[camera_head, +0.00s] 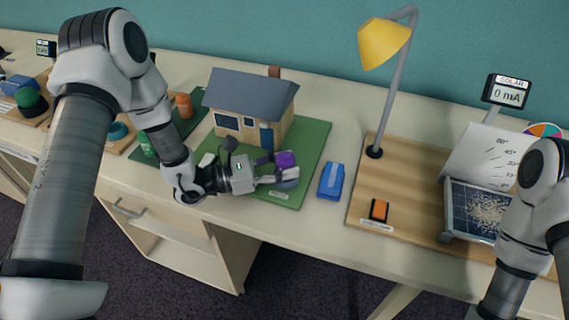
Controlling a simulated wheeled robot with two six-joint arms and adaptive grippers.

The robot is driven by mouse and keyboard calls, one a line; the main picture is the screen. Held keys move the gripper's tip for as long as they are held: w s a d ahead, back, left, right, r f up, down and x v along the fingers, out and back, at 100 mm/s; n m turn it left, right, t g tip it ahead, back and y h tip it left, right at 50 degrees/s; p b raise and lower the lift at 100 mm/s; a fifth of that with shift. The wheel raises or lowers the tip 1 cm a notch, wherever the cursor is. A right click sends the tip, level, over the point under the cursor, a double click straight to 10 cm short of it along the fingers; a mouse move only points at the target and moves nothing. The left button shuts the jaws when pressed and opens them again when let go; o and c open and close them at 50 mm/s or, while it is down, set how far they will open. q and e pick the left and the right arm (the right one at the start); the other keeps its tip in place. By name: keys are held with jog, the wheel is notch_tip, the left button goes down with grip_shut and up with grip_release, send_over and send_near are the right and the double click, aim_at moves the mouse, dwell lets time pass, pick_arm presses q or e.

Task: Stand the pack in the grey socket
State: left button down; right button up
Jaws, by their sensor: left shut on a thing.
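My left gripper (279,169) reaches in from the left over the front of the green house board. It is shut on a small purple block (286,159), which appears to be the pack. A rounded grey piece (289,184), possibly the grey socket, shows just below the block and fingers at the board's front right. The fingers partly hide it, and I cannot tell whether the block touches it. My right arm is at the right edge; its gripper is out of view.
A model house (248,108) stands on the green board (316,142) close behind my left gripper. A blue object (331,181) lies just right of the board. A wooden board (405,200) holds a yellow lamp (384,43) and an orange switch (379,210). A solar panel (470,211) is farther right.

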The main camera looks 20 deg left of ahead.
pick_arm(q)
jog(key=shift+f, duration=0.2)
jog(key=c, duration=0.9)
grip_release()
jog(key=shift+p+v, duration=0.8)
jog(key=shift+v, duration=1.85)
jog(key=shift+r+p+v, duration=0.2)
jog(key=shift+p+v, duration=0.95)
jog(key=shift+v, duration=1.2)
jog(key=shift+s+a+f, duration=0.1)
jog(key=shift+s+a, duration=0.25)
jog(key=shift+a, duration=0.1)
